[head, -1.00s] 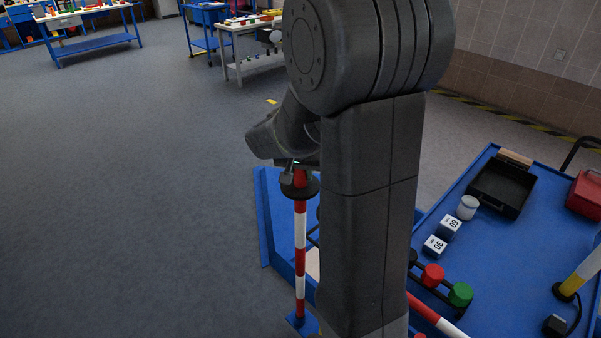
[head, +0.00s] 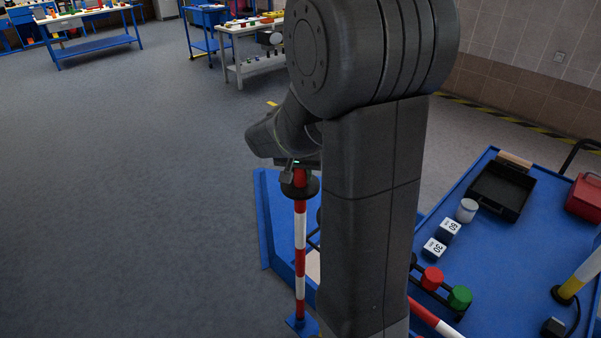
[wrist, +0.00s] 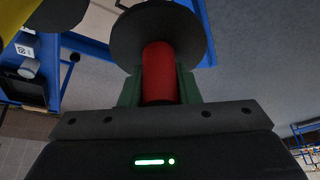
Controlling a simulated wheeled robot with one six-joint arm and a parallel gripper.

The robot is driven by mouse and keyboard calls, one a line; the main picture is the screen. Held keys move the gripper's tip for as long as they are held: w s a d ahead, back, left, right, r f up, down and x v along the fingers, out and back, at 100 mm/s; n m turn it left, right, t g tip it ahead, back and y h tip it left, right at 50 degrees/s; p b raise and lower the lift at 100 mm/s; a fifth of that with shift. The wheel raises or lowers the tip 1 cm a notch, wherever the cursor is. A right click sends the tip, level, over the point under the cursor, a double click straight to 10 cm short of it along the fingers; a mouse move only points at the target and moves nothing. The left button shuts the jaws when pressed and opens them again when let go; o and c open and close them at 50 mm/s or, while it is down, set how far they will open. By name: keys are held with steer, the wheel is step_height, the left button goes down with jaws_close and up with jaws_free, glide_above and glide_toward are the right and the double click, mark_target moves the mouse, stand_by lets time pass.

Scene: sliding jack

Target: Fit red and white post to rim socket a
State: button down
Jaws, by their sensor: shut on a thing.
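The red and white post (head: 300,250) stands about upright in the head view, with a black disc (head: 299,187) near its top. My gripper (head: 301,168) is at its top end, above the disc. In the wrist view my gripper's green fingers (wrist: 160,88) are shut on the red end (wrist: 159,72) of the post, with the black disc (wrist: 160,30) just beyond. The post's foot meets a small blue plate (head: 296,323) beside the blue bench edge. I cannot tell whether this is rim socket a or whether the foot is seated in it.
A blue bench top (head: 480,240) at right carries a black tray (head: 502,190), a white jar (head: 467,209), numbered blocks (head: 440,238), red and green knobs (head: 445,288), another red and white bar (head: 432,318) and a yellow and white post (head: 580,275). Floor at left is clear.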

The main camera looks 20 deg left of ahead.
steer(key=shift+r+p, duration=1.7)
steer(key=shift+r, duration=1.25)
